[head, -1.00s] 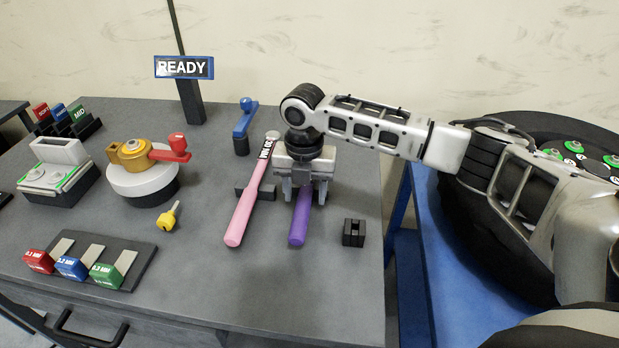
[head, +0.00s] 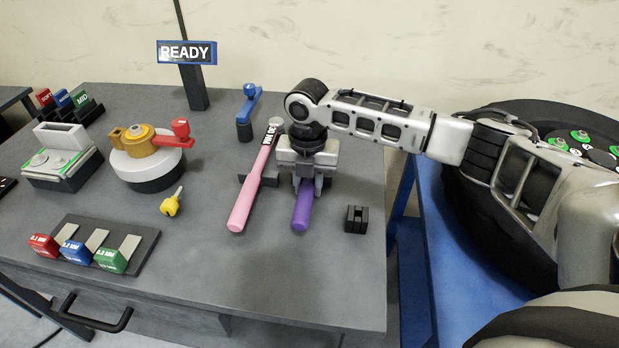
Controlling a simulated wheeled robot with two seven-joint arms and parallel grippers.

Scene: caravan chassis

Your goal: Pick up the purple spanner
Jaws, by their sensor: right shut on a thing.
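The purple spanner (head: 302,212) lies on the grey bench, to the right of a pink-handled tool. Its purple handle points toward the front edge; its far part is hidden under my gripper. My right gripper (head: 310,186) points down over the spanner, with its fingers closed around the upper handle. Whether the spanner is clear of the bench cannot be told. My left gripper is not in view.
The pink-handled tool (head: 249,192) lies close on the left, on a dark holder. A small black block (head: 356,219) stands to the right. A yellow key (head: 171,203), a blue lever (head: 248,108) and a red-handled round device (head: 150,172) stand further left.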

